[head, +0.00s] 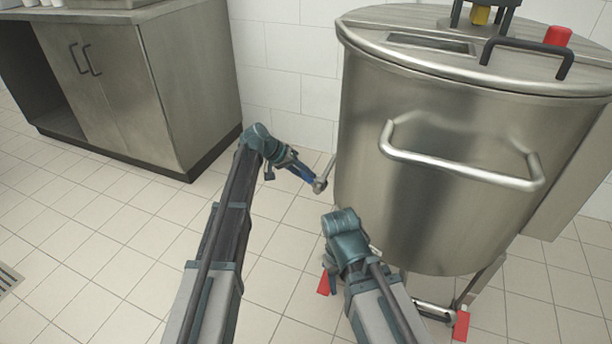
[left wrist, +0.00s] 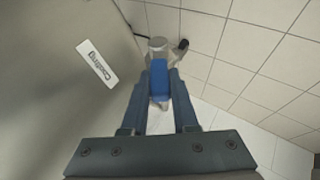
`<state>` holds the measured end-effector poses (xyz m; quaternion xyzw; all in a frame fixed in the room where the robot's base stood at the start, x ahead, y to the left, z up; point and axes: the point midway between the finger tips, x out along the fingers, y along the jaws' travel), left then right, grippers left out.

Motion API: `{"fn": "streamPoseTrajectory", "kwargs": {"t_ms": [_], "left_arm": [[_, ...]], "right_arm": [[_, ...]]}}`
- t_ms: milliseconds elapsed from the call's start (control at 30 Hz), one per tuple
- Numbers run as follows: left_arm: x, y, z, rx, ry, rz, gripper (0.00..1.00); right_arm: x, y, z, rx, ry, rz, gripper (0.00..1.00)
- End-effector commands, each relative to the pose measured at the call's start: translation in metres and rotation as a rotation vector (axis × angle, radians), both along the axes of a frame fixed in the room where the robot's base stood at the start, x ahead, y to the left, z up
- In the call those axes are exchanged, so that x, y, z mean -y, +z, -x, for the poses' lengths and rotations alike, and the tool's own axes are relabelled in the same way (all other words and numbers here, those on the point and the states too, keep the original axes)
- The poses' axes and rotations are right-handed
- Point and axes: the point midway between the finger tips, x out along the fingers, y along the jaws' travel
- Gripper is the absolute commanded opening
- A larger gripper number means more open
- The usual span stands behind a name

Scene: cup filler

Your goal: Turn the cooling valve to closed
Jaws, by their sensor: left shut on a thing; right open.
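The cooling valve (head: 319,186) is a small metal fitting low on the left side of the big steel tank. In the left wrist view its metal body (left wrist: 158,45) has a blue lever (left wrist: 159,78) pointing toward my gripper. A white label reading "Cooling" (left wrist: 97,64) is on the tank wall beside it. My left gripper (left wrist: 163,85) is shut on the blue lever, one finger on each side. In the head view my left gripper (head: 304,175) covers part of the lever. My right gripper (head: 331,264) hangs low in front of the tank, open; its fingertips are mostly hidden by its wrist.
The steel tank (head: 440,150) with a curved handle (head: 455,172) fills the right. Red parts show low near my right arm (head: 323,284) and under the tank (head: 461,325). A steel cabinet (head: 120,90) stands at the left. The tiled floor between is clear.

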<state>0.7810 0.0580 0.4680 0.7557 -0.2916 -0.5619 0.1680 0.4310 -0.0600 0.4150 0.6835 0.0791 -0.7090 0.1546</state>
Motion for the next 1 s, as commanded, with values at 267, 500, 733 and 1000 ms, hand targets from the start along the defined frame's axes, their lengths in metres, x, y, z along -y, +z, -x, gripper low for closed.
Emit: {"fn": "streamPoseTrajectory", "kwargs": {"t_ms": [267,500,733,1000], "left_arm": [[0.0,0.0,0.001,-0.002,-0.002,-0.004,0.35],[0.0,0.0,0.001,-0.001,-0.001,-0.002,0.57],[-0.002,0.003,0.001,-0.001,0.0,-0.001,0.57],[-0.026,0.038,0.009,-0.001,0.002,-0.001,0.57]], "right_arm": [[0.0,0.0,0.0,0.0,0.0,0.0,0.5],[0.0,0.0,0.0,0.0,0.0,0.0,0.5],[0.0,0.003,0.0,0.0,0.001,0.0,0.5],[0.0,0.038,0.0,-0.001,0.008,0.0,0.5]]}}
